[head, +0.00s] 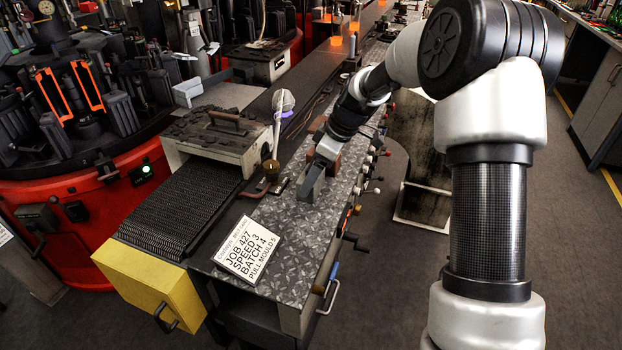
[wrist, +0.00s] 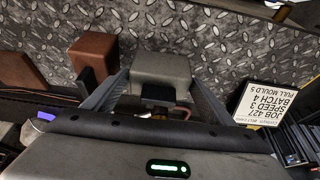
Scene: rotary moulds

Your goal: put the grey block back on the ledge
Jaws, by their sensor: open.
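The grey block (wrist: 160,72) shows in the wrist view between the tips of my two fingers, with its lower part hidden by a dark piece. It appears to be on or just above the diamond-plate ledge (head: 291,238); I cannot tell whether it touches the plate. My gripper (wrist: 158,88) is open, with one finger on each side of the block and narrow gaps visible. In the head view my gripper (head: 311,185) points down over the ledge, and the block is hard to tell apart from it there.
Brown blocks (wrist: 95,48) stand beside my gripper on the left in the wrist view. A white job card (head: 249,249) lies on the plate's near end. A mesh conveyor (head: 180,210) and yellow box (head: 150,280) are left. Knobs and handles line the ledge's right edge.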

